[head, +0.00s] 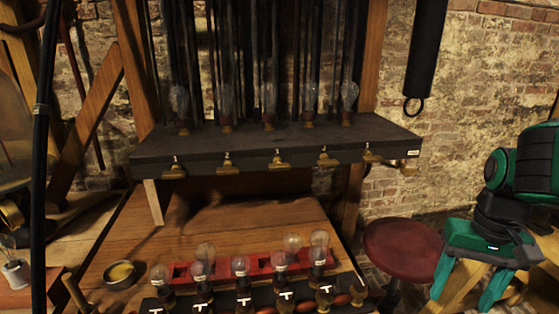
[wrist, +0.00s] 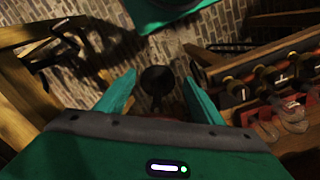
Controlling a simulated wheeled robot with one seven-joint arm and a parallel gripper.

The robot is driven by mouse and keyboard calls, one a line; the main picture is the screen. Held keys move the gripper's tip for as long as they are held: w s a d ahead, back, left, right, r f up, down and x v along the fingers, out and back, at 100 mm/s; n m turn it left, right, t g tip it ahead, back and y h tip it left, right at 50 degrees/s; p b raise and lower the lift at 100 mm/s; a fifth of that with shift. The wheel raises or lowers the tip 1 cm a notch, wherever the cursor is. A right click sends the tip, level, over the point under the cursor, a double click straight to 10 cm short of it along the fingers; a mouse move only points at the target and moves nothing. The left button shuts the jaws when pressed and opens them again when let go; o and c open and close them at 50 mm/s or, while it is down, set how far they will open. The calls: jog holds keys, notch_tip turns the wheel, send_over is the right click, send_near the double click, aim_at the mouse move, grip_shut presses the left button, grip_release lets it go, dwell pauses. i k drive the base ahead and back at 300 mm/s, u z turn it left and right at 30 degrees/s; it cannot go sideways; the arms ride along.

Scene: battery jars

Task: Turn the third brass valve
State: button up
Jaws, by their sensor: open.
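A dark shelf (head: 290,139) carries a row of small brass valves along its front edge, with white number tags. The third brass valve (head: 279,164) is mid-row, under the tag 3, with its handle roughly level. The second valve (head: 228,169) is left of it and the fourth valve (head: 325,160) right of it. My gripper (head: 466,290) is at the lower right, beyond the shelf's right end, well apart from the valves. Its green fingers are spread and empty. They also show open in the wrist view (wrist: 159,80), where the third valve cannot be made out.
Glass bulbs (head: 202,253) in a red rack stand on the wooden bench below the shelf. A small round dish (head: 121,274) is at the left. A red stool (head: 403,246) stands between bench and gripper. A black cylinder (head: 427,45) hangs at the upper right.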

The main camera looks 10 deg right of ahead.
aim_at(278, 167)
jog(key=z, duration=0.45)
jog(key=k, duration=1.7)
jog(key=u, duration=0.5)
jog(key=i, duration=1.05)
jog(key=z, duration=0.05)
